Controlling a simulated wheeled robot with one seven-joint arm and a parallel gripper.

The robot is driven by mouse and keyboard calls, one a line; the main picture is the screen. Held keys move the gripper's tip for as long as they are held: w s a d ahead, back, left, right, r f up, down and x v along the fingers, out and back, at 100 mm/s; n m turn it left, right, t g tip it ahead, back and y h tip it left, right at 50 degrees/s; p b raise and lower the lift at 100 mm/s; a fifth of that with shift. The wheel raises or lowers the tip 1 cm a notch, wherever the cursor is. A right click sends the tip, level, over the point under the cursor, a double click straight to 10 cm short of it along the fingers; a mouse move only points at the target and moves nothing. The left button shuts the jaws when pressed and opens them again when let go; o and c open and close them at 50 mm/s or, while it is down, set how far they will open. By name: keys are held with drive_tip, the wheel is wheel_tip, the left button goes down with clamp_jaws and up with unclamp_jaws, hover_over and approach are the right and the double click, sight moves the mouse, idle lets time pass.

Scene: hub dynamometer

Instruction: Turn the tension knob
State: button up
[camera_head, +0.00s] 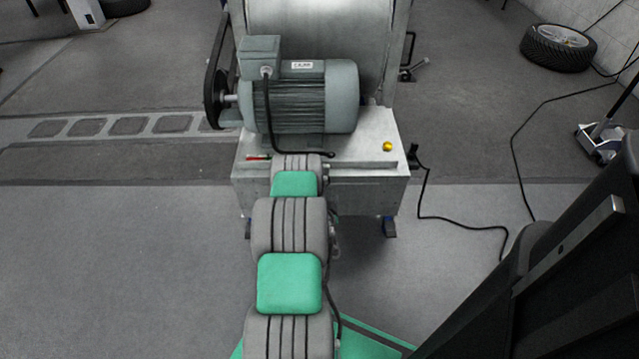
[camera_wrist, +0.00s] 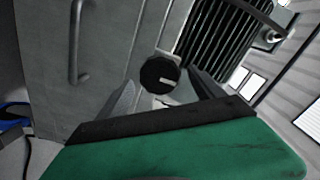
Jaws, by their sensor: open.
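The tension knob (camera_wrist: 160,74) is a round black knob with a pale mark, on the grey machine face in the wrist view. My gripper (camera_wrist: 158,85) is open, with one finger to the left of the knob and one to the right. The knob sits near the fingertips, between them in the picture; I cannot tell whether either finger touches it. In the head view my arm reaches to the front of the machine and hides the knob and gripper.
The grey motor (camera_head: 310,97) sits on the machine's metal base (camera_head: 370,187). A yellow ball-like part (camera_head: 387,146) is on the base top at right. A black cable (camera_head: 462,222) runs over the floor at right. A tyre (camera_head: 556,48) lies at far right.

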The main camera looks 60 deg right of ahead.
drive_tip(key=shift+x, duration=1.4)
drive_tip(key=shift+c, duration=0.3)
drive_tip(key=c, duration=1.3)
